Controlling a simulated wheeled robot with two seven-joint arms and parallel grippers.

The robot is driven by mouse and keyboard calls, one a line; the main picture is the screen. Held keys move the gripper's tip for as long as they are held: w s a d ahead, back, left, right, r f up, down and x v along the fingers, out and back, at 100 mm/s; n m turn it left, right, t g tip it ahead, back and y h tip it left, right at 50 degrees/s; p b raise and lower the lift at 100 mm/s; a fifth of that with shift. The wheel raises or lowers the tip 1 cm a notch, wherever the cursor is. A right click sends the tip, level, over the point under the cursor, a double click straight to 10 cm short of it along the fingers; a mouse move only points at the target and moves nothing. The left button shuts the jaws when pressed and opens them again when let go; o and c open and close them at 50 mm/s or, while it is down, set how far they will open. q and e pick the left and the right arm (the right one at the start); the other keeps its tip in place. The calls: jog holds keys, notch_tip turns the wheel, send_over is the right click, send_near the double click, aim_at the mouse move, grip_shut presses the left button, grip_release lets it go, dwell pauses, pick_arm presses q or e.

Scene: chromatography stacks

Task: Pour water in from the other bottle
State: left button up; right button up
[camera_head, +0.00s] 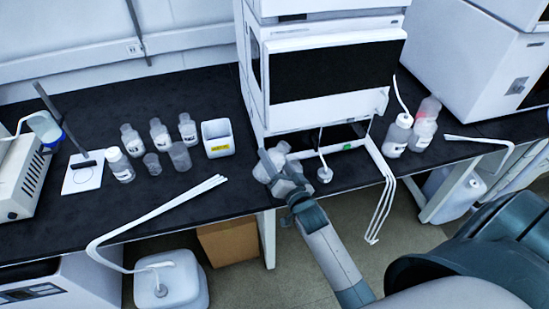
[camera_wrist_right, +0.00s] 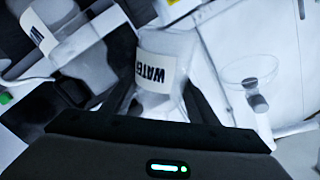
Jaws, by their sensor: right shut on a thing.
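My right gripper (camera_head: 281,174) is at the front edge of the bench, below the white instrument, shut on a clear bottle. In the right wrist view this bottle (camera_wrist_right: 165,45) has a white label reading WATER, upside down in the picture, between the two dark fingers. Another pale bottle (camera_wrist_right: 50,28) with a partly readable label shows at the upper left of that view, apart from the held one. In the head view the fingers partly hide the bottle and the area around it. I cannot tell the water level. My left gripper is not in view.
Several clear bottles (camera_head: 160,134) and a white holder (camera_head: 217,138) stand left on the black bench. A cap with tubing (camera_head: 324,174) is right of the gripper. Wash bottles (camera_head: 397,135) stand further right. A white jug (camera_head: 172,287) and cardboard box (camera_head: 229,241) are below.

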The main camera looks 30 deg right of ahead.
jog(key=shift+r, duration=0.1)
jog(key=shift+a+m, duration=0.15)
jog(key=shift+m, duration=0.35)
jog(key=shift+f, duration=0.2)
jog(key=shift+f+m, duration=0.35)
jog(key=shift+m, duration=0.15)
jog(key=shift+f+m, duration=0.4)
jog(key=shift+m, duration=0.2)
dwell(0.4)
jog(key=shift+m+p, duration=0.3)
jog(key=shift+m, duration=0.2)
